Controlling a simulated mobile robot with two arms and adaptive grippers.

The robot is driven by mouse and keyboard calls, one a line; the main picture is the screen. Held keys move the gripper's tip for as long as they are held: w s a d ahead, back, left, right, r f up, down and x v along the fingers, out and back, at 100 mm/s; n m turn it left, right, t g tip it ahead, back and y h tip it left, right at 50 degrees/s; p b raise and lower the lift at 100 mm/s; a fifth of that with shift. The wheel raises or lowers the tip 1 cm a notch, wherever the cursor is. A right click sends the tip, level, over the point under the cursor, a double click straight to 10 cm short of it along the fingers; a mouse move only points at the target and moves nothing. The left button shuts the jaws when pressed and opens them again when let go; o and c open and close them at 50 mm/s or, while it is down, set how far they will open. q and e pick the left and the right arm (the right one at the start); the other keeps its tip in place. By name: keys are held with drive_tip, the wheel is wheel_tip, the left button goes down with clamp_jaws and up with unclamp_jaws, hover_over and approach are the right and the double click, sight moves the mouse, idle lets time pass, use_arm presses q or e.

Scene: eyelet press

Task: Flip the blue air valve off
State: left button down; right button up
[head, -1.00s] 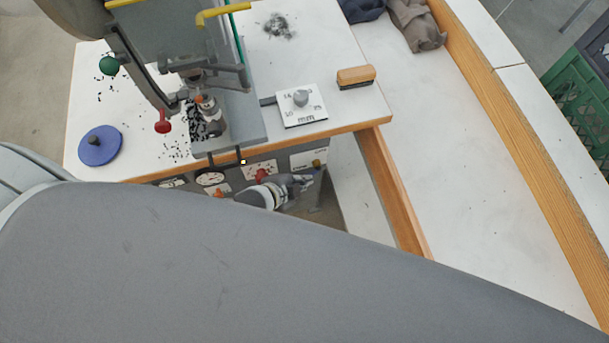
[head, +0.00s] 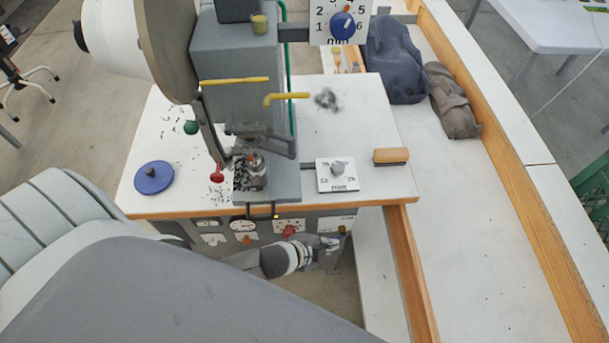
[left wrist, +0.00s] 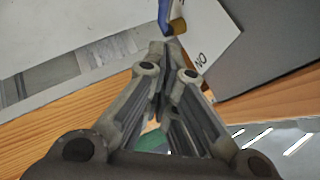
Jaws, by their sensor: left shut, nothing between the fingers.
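The blue lever of the air valve (left wrist: 164,14) shows at the top of the left wrist view, beside a brass fitting (left wrist: 177,26). A white label with ON lettering (left wrist: 205,40) is next to it, upside down in this view. In the head view only the brass part of the valve (head: 342,230) shows at the right end of the press's front panel. My left gripper (head: 337,243) is shut and empty just below it. In the left wrist view its fingertips (left wrist: 165,48) are right at the lever's end; I cannot tell if they touch. My right gripper is out of view.
The panel under the table edge also carries a red knob (head: 289,231) and a gauge (head: 243,225). The press (head: 235,70) stands on the white table (head: 375,115).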

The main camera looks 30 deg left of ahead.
use_arm(q)
drive_tip(key=s+a+f+b+v, duration=0.1)
drive_tip(key=b+v, duration=0.1)
drive_tip(key=v, duration=0.8)
drive_tip(key=s+a+f+n+g+y+b, duration=0.1)
drive_tip(key=s+a+f+n+y+b, duration=0.3)
drive_tip(key=f, duration=0.8)
drive_tip(key=a+f+n+g+h+p, duration=0.15)
drive_tip(key=a+f, duration=0.35)
drive_tip(key=f, duration=0.7)
use_arm(e)
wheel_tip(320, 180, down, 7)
drive_tip(key=b, duration=0.3)
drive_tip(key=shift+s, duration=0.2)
use_arm(q)
drive_tip(key=s+d+f+n+g+y, duration=0.1)
drive_tip(key=s+f+n+g, duration=0.4)
drive_tip(key=s+f, duration=1)
drive_tip(key=s+d+n, duration=0.1)
drive_tip(key=s, duration=0.3)
drive_tip(key=shift+d+f+n, duration=0.2)
drive_tip(key=shift+f+n, duration=0.05)
drive_tip(key=shift+n, duration=0.1)
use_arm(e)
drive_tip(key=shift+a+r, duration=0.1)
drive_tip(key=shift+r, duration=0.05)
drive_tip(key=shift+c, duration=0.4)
